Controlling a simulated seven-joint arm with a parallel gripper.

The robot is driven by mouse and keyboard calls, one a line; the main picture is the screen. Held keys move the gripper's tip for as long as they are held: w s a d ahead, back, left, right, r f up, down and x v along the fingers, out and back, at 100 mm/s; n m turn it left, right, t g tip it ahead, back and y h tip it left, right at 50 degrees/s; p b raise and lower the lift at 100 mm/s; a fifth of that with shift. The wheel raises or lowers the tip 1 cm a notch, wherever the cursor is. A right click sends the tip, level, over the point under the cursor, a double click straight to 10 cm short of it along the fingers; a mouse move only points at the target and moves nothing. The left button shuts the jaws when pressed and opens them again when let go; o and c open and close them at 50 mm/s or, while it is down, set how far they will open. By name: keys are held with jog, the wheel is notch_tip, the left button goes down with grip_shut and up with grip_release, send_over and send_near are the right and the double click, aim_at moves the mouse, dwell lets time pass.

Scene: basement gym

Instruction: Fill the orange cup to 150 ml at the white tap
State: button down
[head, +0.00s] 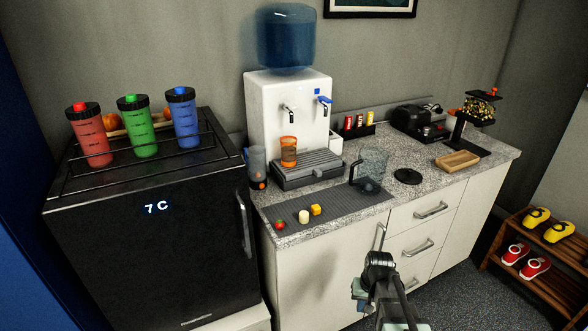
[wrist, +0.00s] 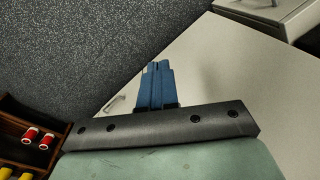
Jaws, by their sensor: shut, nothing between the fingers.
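The orange cup (head: 288,152), with dark markings, stands upright on the grey drip tray (head: 306,170) of the white water dispenser (head: 287,88). It is below the left tap (head: 289,112), which has a pale lever; the tap on the right (head: 324,102) has a blue lever. The cup's water level is too small to read. My gripper shows in the wrist view with its blue fingers (wrist: 155,66) together and empty, over the pale cabinet front. In the head view my arm is low in front of the cabinets, well away from the cup; the fingertips are not clear there.
A clear jug (head: 372,165) and a dark-based clear container (head: 257,168) flank the drip tray. Small food pieces (head: 304,216) lie on the grey mat (head: 345,204). Several coloured bottles (head: 137,132) stand on the black fridge (head: 150,230).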

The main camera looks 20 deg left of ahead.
jog(key=w+a+r+n, duration=0.2)
jog(key=w+a+r, duration=0.7)
jog(key=r, duration=1.3)
jog(key=w+a+r+n+t, duration=0.1)
jog(key=w+a+r, duration=0.8)
jog(key=r, duration=1.3)
jog(key=w+a+r+n+t+y, duration=0.1)
jog(key=w+a+r+n, duration=0.2)
jog(key=w+a+r, duration=0.6)
jog(key=a+r, duration=0.3)
jog(key=r, duration=1.1)
jog(key=shift+w+a, duration=0.2)
jog(key=shift+a, duration=0.15)
send_over(293, 105)
jog(key=s, duration=0.1)
jog(key=f, duration=1.1)
jog(key=shift+d+f, duration=0.35)
jog(key=shift+x, duration=0.9)
jog(key=shift+s+d, duration=0.1)
